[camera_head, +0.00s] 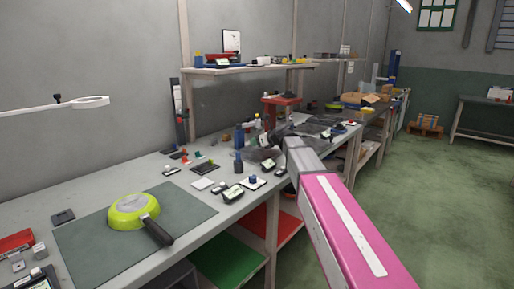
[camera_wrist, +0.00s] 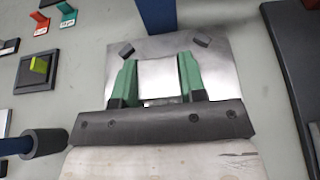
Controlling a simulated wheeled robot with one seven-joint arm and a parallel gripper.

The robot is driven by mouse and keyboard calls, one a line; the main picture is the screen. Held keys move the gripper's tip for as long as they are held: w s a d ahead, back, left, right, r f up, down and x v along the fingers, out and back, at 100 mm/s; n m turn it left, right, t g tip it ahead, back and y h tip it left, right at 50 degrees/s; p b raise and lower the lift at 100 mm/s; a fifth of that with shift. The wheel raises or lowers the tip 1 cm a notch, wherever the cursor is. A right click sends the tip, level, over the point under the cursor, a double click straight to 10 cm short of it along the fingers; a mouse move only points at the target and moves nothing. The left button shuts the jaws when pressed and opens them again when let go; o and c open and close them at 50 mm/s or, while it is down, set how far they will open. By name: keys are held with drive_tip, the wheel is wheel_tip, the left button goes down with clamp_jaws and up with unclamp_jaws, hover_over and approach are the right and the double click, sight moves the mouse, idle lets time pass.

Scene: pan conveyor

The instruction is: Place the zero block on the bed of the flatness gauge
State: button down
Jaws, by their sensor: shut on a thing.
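My gripper (camera_wrist: 157,66) shows in the wrist view with its two green fingers shut on a pale, smooth block, the zero block (camera_wrist: 160,80). The block sits squarely between the fingers. Behind it is a grey metal plate, the gauge bed (camera_wrist: 220,66), with two small dark pads near its far corners. A blue upright (camera_wrist: 157,14) stands at the far edge of the plate. The block overlaps the plate in this view; I cannot tell whether they touch. In the head view my pink arm reaches over the bench, and the gripper and block are too small and covered to make out.
A dark blue cylinder (camera_wrist: 45,143) lies close to the left of my gripper. A black base with a green-yellow piece (camera_wrist: 38,70) is farther left. A dark framed panel (camera_wrist: 295,60) lies right. A green pan (camera_head: 130,210) rests on a mat (camera_head: 85,250) at the near bench end.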

drive_tip(key=shift+f, duration=1.4)
drive_tip(key=shift+f, duration=0.1)
drive_tip(key=c, duration=0.7)
unclamp_jaws()
drive_tip(key=shift+s+d+r, duration=0.15)
drive_tip(key=shift+r, duration=0.05)
drive_tip(key=v, duration=1.1)
drive_tip(key=shift+s+d+r, duration=0.15)
drive_tip(key=shift+d+r, duration=0.05)
